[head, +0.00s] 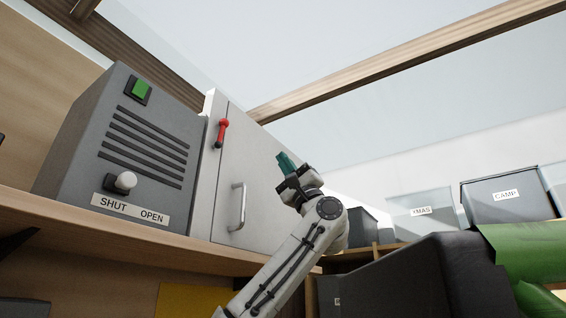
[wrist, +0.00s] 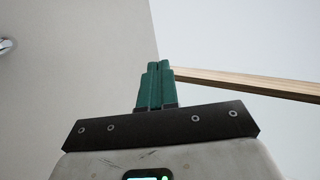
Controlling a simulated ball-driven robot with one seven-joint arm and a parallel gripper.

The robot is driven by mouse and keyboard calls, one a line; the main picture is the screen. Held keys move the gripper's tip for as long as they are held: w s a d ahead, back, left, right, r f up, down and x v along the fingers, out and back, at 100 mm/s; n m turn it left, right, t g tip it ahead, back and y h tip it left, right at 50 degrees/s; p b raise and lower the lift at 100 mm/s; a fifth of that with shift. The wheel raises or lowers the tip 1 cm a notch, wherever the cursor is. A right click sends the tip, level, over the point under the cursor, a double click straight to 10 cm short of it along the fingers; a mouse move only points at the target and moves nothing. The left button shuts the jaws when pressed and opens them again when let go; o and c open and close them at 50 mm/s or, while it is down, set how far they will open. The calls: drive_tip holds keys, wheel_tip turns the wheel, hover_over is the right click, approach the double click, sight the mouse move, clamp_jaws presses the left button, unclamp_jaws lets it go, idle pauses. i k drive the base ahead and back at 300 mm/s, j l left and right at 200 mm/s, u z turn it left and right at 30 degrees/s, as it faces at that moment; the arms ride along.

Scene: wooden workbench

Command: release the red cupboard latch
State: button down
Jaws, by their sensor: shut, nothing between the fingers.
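The red latch (head: 222,132) is a small lever with a round knob at its top, standing close to upright near the left edge of the light grey cupboard door (head: 258,175). A metal bar handle (head: 238,206) sits lower on the same door. My gripper (head: 284,160) has green fingers, shut and empty, to the right of the latch and apart from it. In the wrist view the shut fingers (wrist: 159,85) point up past a plain grey surface. The latch does not show there; a bit of shiny metal (wrist: 6,46) shows at the left edge.
Labelled bins (head: 495,203) are at the right.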

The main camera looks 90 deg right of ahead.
sight(224, 123)
drive_tip(key=k+j, duration=0.65)
drive_tip(key=k, duration=0.25)
